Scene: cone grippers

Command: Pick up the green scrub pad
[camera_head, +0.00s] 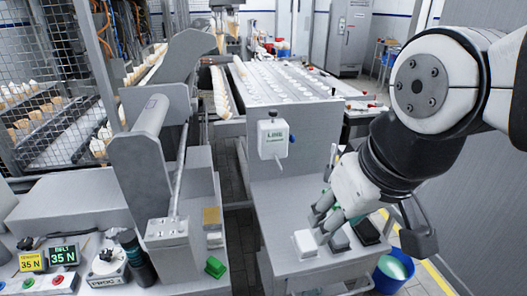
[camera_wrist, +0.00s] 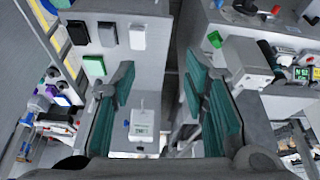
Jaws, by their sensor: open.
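Another flat bright green piece (camera_wrist: 95,67) lies on the right counter, partly hidden beside the left finger in the wrist view. My gripper (camera_head: 328,222) is above the right counter, pointing down; in the wrist view its teal-lined fingers (camera_wrist: 160,72) are apart with nothing between them.
A white block (camera_head: 305,243), a grey block (camera_head: 340,240) and a black block (camera_head: 367,231) stand on the right counter near my gripper. A labelled white box (camera_head: 272,138) is mounted behind. A blue bucket (camera_head: 392,272) is on the floor. A gap separates counter and left console.

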